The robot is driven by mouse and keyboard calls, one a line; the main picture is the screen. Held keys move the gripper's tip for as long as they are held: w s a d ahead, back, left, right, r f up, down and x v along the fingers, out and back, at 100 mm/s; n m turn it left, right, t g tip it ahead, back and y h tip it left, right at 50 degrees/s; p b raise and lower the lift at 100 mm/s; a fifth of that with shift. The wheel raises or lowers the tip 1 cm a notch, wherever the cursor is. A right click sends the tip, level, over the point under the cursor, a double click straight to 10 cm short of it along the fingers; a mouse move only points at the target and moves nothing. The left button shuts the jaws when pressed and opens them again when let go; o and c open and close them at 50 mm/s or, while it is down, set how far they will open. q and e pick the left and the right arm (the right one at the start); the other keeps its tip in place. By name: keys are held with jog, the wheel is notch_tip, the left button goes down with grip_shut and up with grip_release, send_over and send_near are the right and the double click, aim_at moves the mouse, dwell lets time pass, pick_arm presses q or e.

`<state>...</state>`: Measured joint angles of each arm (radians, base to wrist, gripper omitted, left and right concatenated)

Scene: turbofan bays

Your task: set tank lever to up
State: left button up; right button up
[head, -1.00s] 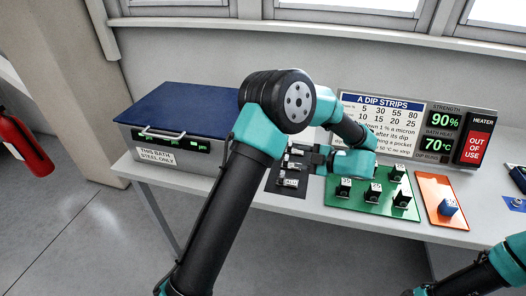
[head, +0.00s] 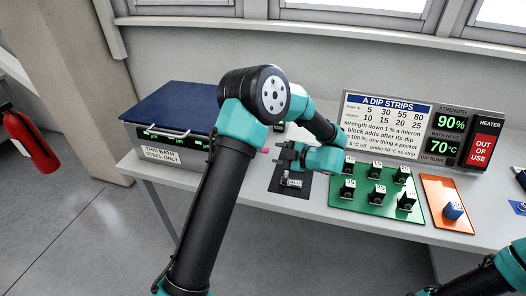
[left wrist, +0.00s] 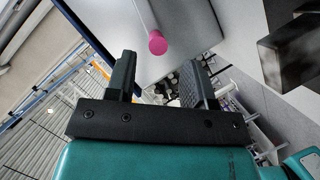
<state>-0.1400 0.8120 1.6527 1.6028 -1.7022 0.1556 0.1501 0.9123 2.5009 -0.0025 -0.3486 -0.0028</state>
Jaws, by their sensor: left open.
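The tank (head: 165,135) is a grey bath with a dark blue lid at the left of the bench. A pink knob (head: 265,150) shows at its right side, just left of my left gripper (head: 280,155). In the left wrist view the pink knob (left wrist: 158,42) caps a pale rod, the lever, that points toward the gripper. It lies beyond the open fingers (left wrist: 160,78), roughly between their tips, with nothing gripped. My left arm hides the lever's base in the head view, and I cannot tell its setting. My right gripper is out of view.
A black mat (head: 290,195) with a small block lies below the left gripper. A green board (head: 376,204) with several black blocks and an orange board (head: 445,215) with a blue block are to the right. The sign panel (head: 390,125) stands behind them.

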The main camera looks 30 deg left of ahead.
pick_arm(q)
jog(key=x, duration=0.7)
jog(key=shift+a+f, duration=0.1)
jog(key=shift+a, duration=0.05)
grip_shut()
dwell(0.3)
